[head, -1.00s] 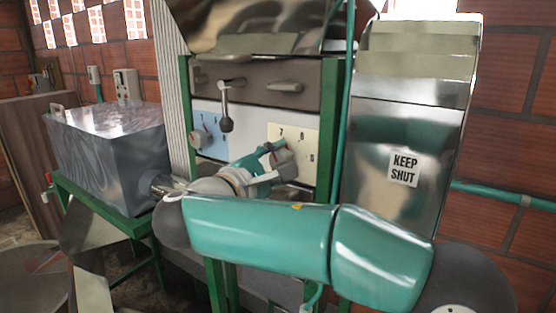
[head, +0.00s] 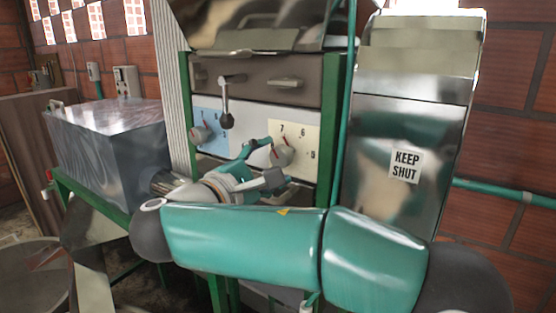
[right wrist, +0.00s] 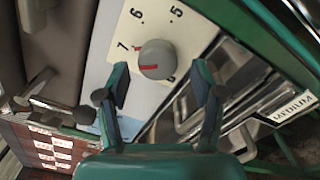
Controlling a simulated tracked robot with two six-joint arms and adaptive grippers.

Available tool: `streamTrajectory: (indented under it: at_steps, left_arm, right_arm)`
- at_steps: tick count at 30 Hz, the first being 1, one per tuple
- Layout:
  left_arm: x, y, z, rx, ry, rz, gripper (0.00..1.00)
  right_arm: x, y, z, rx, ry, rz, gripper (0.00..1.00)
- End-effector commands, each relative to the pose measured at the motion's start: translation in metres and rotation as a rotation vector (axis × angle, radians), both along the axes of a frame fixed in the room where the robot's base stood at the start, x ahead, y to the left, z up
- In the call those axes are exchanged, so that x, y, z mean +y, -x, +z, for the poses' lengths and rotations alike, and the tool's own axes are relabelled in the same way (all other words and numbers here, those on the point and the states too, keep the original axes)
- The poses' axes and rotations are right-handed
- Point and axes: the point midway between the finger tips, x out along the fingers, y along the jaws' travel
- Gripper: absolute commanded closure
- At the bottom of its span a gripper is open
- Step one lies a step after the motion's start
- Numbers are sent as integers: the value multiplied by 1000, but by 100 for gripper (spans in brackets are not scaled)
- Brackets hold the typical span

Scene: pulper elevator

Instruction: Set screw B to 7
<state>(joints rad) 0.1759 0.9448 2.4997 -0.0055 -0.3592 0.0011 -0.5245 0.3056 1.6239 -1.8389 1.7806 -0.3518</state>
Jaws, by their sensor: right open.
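No letter B is readable. My right gripper (head: 267,162) is open in front of the knob, in part hiding it. In the right wrist view its fingers (right wrist: 158,84) stand apart, with the knob beyond and between them, and nothing is held. My left gripper is not in view.
A second knob (head: 201,134) sits on a blue plate to the left. A lever with a dark ball (head: 227,120) hangs between the plates. A metal chute marked KEEP SHUT (head: 405,165) stands to the right. A grey metal box (head: 108,150) is at the left.

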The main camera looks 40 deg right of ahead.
Motion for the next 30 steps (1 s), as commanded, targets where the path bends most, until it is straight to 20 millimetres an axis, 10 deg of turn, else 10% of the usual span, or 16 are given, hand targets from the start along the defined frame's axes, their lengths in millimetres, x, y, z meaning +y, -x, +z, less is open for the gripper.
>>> streamTrajectory:
  at_steps: [13,30]
  left_arm:
    - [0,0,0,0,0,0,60]
    - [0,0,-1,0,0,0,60]
  right_arm:
    - [75,31,-1,2,1,2,33]
    - [83,34,-2,-36,-17,0,32]
